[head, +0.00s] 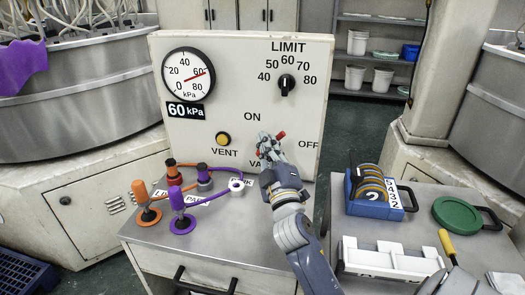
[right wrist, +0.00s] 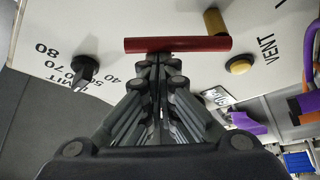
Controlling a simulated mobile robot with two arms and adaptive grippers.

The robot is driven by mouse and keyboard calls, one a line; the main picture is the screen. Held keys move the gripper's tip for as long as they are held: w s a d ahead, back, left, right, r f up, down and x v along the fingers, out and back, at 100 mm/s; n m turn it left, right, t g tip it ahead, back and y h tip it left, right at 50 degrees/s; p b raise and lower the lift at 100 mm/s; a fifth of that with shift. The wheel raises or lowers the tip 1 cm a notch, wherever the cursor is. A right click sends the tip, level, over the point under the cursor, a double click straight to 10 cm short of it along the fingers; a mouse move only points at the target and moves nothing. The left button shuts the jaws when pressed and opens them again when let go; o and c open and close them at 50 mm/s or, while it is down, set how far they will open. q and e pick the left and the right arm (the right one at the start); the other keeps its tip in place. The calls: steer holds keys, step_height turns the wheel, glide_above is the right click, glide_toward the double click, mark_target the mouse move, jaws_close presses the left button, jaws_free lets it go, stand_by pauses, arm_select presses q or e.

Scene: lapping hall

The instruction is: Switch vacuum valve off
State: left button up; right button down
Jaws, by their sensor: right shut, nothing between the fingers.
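The grey control panel (head: 235,55) stands upright on a metal cabinet. Its vacuum valve has a red lever (right wrist: 176,44) on a brass stem (right wrist: 216,24), between the ON and OFF labels. In the head view my right gripper (head: 268,143) covers most of the valve; a red lever end (head: 281,135) shows beside the fingers. In the right wrist view my right gripper (right wrist: 158,58) is shut and empty, its fingertips at the lever's side; I cannot tell whether they touch. The lever's exact angle is unclear. The dial gauge (head: 188,75) reads about 60 kPa. My left gripper is not in view.
A black LIMIT knob (head: 286,85) and a yellow VENT button (head: 223,139) flank the valve. Orange and purple hose fittings (head: 182,223) stand on the cabinet's left. A blue holder with discs (head: 378,205) and a white tray (head: 385,262) lie on the right.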

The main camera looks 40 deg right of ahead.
steer(key=shift+s+d+f+b, duration=0.2)
steer(key=shift+s+d+f, duration=0.2)
steer(key=shift+f, duration=0.2)
steer(key=shift+s+d+f+b, duration=0.15)
steer(key=shift+s+d+f, duration=0.2)
steer(key=shift+f, duration=0.25)
steer(key=shift+s+d+f+b, duration=0.2)
steer(key=shift+s+d+f, duration=0.1)
steer(key=shift+s+f, duration=0.25)
steer(key=shift+f, duration=0.25)
